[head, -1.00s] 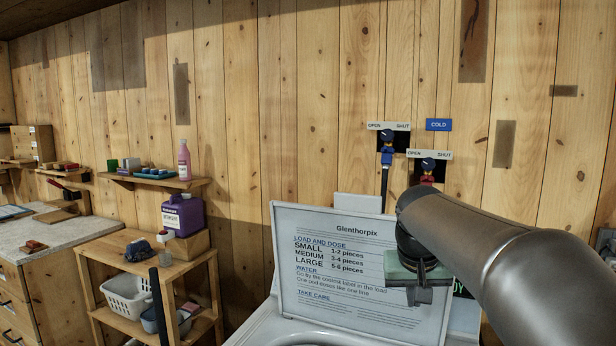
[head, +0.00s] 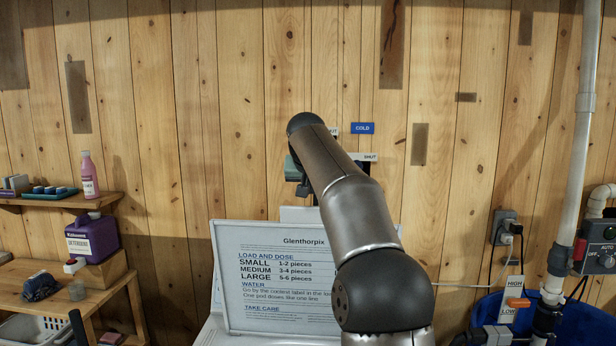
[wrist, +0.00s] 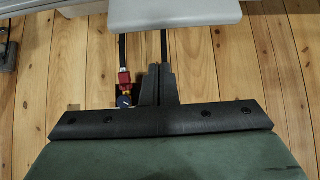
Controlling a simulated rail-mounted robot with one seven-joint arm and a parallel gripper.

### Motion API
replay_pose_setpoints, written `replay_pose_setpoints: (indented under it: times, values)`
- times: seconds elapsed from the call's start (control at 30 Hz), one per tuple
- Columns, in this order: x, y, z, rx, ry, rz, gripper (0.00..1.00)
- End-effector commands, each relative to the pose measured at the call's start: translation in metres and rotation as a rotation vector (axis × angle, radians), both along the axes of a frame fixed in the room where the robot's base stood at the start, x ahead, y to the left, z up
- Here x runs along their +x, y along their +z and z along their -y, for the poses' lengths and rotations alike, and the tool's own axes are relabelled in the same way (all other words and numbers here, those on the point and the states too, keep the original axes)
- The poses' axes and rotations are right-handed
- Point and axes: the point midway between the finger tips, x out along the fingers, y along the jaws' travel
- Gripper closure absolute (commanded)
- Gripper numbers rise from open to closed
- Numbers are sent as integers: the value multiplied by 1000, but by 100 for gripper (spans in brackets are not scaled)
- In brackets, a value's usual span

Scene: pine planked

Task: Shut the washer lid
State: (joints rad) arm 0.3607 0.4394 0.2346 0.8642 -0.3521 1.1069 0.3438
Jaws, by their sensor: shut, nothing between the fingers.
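The washer lid (head: 270,262) stands upright in the head view. Its inner face, with a printed Glenthorpix instruction sheet, is turned towards me, and my arm hides its right part. My gripper (head: 304,189) is above the lid's top edge, apart from it, and mostly hidden behind my arm. In the wrist view my gripper (wrist: 158,85) is shut and empty, with the plank wall behind it. A pale grey rounded panel (wrist: 175,14) lies at the top of that view.
A shelf unit with a purple detergent jug (head: 92,238) stands left. A blue bin (head: 575,322) and a pipe (head: 582,130) are right.

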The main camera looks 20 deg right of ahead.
Motion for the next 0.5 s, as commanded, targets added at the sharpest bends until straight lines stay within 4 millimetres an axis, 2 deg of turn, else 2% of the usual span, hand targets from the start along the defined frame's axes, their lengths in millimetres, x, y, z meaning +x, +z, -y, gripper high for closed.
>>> replay_pose_setpoints:
  times: [0.17, 0.3, 0.5]
  values:
    - [21, -23, 11, 1, 0, -2, 100]
    - [2, -24, 1, -1, 1, 2, 100]
    - [-13, -26, -6, 0, 1, 1, 100]
